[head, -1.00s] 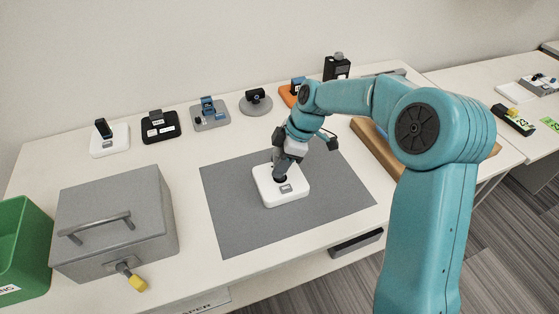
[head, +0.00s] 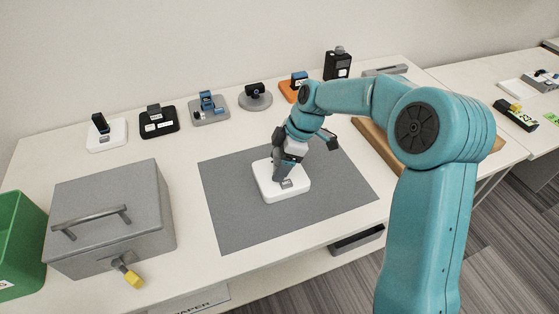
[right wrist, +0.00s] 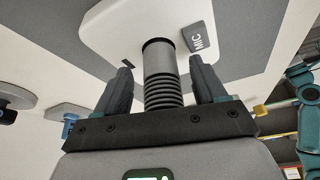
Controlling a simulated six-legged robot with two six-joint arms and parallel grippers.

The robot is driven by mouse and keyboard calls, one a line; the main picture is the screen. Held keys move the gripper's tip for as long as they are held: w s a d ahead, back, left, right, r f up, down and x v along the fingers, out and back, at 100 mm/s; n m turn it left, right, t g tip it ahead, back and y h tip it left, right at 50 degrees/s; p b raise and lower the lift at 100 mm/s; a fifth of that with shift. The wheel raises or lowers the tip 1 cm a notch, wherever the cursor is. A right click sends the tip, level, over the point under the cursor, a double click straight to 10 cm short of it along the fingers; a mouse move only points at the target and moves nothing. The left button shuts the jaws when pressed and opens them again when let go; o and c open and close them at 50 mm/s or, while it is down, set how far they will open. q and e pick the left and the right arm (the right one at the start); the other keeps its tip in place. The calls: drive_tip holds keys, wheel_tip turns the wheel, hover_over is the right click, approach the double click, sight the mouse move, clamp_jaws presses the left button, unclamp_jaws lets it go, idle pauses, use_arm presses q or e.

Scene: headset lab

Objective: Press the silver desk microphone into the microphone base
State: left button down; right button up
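The silver desk microphone (right wrist: 160,62) is a grey cylinder with a black ribbed part nearest my gripper. Its far end is in the dark round socket of the white microphone base (right wrist: 112,30), beside a grey tab marked MIC. I cannot tell how deep it sits. The base (head: 269,190) lies on the grey mat in the head view. My right gripper (head: 282,172) is low over the base. In the right wrist view its two dark fingers (right wrist: 162,85) stand on either side of the microphone, with a visible gap at each. My left gripper is not in view.
The grey mat (head: 235,225) is mostly clear around the base. A grey box (head: 110,220) with a handle and a green bin (head: 18,245) stand at left. Several small devices on stands line the back. A brown board (head: 372,143) lies behind my right arm.

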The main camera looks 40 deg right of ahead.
drive_tip(key=v, duration=1.6)
drive_tip(key=shift+r+p, duration=0.25)
drive_tip(key=shift+p, duration=0.1)
